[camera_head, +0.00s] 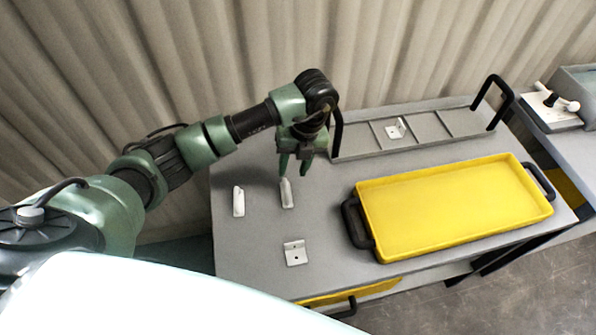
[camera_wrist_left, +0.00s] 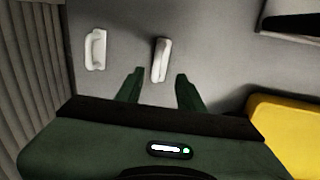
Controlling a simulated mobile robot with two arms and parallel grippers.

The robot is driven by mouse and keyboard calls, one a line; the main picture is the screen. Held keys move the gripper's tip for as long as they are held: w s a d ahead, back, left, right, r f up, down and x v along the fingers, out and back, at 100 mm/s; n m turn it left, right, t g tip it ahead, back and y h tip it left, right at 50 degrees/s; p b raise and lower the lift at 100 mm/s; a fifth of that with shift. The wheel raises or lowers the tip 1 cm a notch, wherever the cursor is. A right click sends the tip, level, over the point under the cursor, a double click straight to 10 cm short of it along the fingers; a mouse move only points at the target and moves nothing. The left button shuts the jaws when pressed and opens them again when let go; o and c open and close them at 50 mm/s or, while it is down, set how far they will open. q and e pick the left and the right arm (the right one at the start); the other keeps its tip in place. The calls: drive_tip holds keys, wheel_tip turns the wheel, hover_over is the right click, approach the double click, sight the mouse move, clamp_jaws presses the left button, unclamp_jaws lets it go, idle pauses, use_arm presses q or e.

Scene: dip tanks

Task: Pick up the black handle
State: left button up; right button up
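My left gripper (camera_head: 294,168) is open and empty, pointing down just above the table. Below and between its fingers is a small white handle-shaped piece (camera_head: 286,194); in the left wrist view this piece (camera_wrist_left: 161,60) lies just ahead of the fingertips (camera_wrist_left: 159,76), apart from them. No loose black handle shows on the table. Black handles show on the yellow tray (camera_head: 360,235), at the ends of the grey rack (camera_head: 338,133) and on the drawer front (camera_head: 345,309). My right gripper is not in view.
A second white handle piece (camera_head: 238,202) lies to the left, and a white bracket (camera_head: 294,253) nearer the front. The yellow tray (camera_head: 450,210) fills the right of the grey table (camera_head: 245,265). Another white bracket (camera_head: 396,129) lies in the rack. A corrugated wall stands behind.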

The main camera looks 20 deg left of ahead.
sight(286, 186)
use_arm(q)
drive_tip(key=f, duration=0.1)
drive_tip(key=p, duration=0.1)
drive_tip(key=s+f, duration=0.1)
drive_tip(key=shift+s+a+f+p, duration=0.1)
drive_tip(key=shift+a+f+p, duration=0.2)
drive_tip(key=shift+f+p, duration=0.1)
drive_tip(key=p+x, duration=0.1)
drive_tip(key=x, duration=0.2)
drive_tip(key=shift+a, duration=0.1)
drive_tip(key=shift+a+f, duration=0.1)
drive_tip(key=shift+f, duration=0.5)
drive_tip(key=c, duration=0.8)
clamp_jaws()
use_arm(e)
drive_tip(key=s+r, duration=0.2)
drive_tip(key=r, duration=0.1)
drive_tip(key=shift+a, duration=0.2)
use_arm(q)
drive_tip(key=shift+w, duration=0.25)
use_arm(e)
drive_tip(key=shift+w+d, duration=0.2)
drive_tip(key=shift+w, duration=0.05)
